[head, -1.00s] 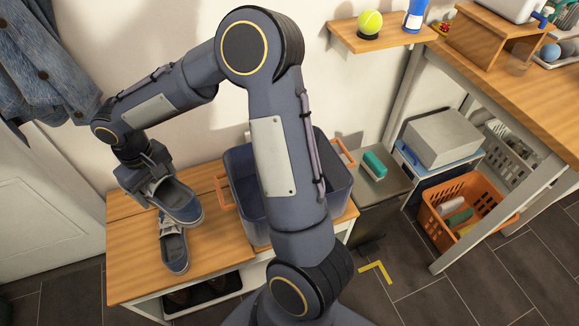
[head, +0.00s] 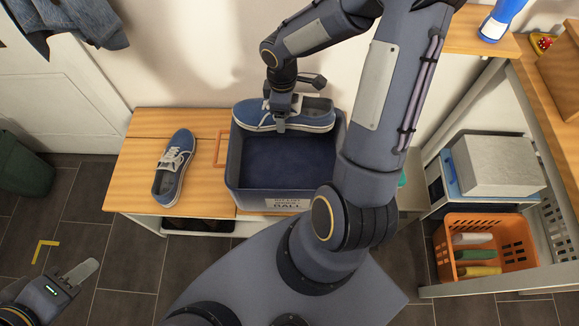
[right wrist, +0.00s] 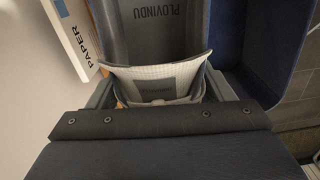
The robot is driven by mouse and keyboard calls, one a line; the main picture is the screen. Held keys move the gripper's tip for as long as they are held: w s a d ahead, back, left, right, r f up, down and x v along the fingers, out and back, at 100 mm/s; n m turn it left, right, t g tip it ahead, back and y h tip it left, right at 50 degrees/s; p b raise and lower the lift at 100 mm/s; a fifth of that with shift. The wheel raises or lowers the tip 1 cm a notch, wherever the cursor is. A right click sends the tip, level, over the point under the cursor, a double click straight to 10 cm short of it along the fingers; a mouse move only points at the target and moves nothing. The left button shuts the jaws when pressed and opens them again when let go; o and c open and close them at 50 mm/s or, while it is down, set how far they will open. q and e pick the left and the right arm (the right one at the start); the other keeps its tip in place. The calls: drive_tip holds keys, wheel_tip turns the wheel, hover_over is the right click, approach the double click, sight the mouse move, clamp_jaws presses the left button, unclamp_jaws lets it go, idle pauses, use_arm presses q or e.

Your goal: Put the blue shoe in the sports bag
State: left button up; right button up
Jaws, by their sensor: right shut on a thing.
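A blue shoe (head: 252,117) with a white sole hangs in my right gripper (head: 281,122), which is shut on it around the tongue area. In the right wrist view the shoe's tongue (right wrist: 155,82) is between the jaws, with its grey insole beyond. In the head view the shoe overlaps the back rim of the blue open-topped bag (head: 252,196), apparently above it; the height is hard to tell. The bag's visible floor is empty. Another blue shoe (head: 174,170) lies on the bench left of the bag. My left gripper (head: 80,272) is low at the left, empty; its opening is unclear.
The bag stands on a wooden bench (head: 135,165) against the wall; an orange handle (head: 221,150) sticks out on its left. An orange basket (head: 518,258) with several items is at the right under a table. A dark green bin (head: 22,165) is at far left.

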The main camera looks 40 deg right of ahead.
sight(289, 153)
drive_tip(key=shift+s+d+f+n, duration=0.1)
drive_tip(key=shift+s+d+n, duration=0.2)
drive_tip(key=shift+s, duration=0.1)
drive_tip(key=shift+s+d+f, duration=0.1)
drive_tip(key=shift+s+f, duration=0.05)
drive_tip(key=shift+f, duration=0.15)
wheel_tip(289, 153, down, 18)
drive_tip(key=b, duration=0.4)
drive_tip(key=shift+r+b, duration=0.2)
drive_tip(key=shift+b, duration=0.1)
drive_tip(key=shift+f, duration=0.25)
drive_tip(key=o, duration=0.9)
drive_tip(key=shift+r, duration=0.1)
